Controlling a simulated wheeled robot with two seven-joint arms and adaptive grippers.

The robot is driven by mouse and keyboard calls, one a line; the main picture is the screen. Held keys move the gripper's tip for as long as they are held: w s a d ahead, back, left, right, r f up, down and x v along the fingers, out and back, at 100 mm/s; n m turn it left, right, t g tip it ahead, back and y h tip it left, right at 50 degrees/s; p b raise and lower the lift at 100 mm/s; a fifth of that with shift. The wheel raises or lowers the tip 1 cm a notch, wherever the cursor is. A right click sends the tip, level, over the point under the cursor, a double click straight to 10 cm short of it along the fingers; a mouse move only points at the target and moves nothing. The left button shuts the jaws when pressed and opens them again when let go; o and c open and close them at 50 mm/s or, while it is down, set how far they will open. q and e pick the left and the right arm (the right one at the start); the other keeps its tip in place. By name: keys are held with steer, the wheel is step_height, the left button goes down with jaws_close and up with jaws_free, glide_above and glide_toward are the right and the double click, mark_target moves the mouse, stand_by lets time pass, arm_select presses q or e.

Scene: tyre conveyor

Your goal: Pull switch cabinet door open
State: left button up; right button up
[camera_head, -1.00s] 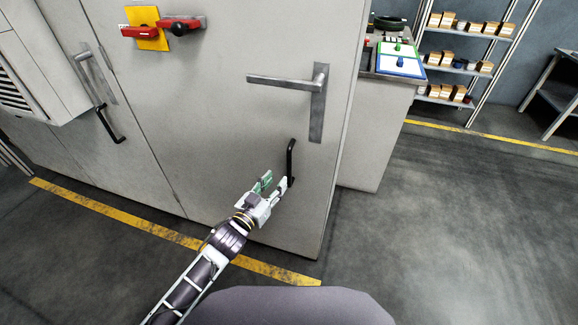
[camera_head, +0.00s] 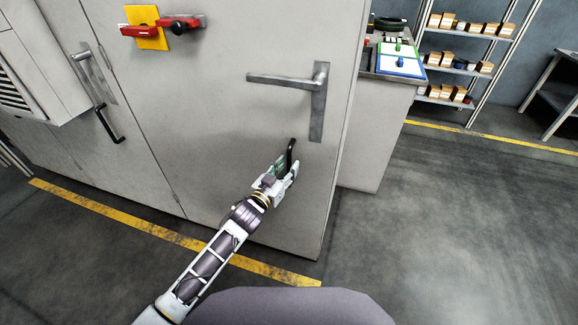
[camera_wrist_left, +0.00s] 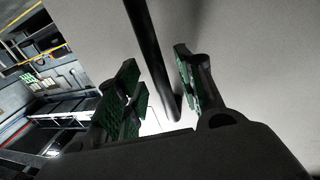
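The grey switch cabinet door (camera_head: 225,105) stands closed, flush with the panel to its left as far as I can see. A black pull handle (camera_head: 291,150) is on its lower right, below a grey lever handle (camera_head: 318,95). My left gripper (camera_head: 284,168) is at the lower part of the black handle. In the left wrist view, the black handle (camera_wrist_left: 152,55) runs between the two green-padded fingers of my left gripper (camera_wrist_left: 160,95). The fingers are apart, with a gap to the bar. My right gripper is in neither view.
A red and yellow switch (camera_head: 150,28) sits high on the door. A second cabinet door with its own black handle (camera_head: 110,124) is at left. A bench (camera_head: 385,110) stands right of the cabinet, with shelves behind. The floor at right is clear.

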arm_select(q)
steer(key=shift+x, duration=0.8)
steer(key=shift+c, duration=0.2)
jaws_close()
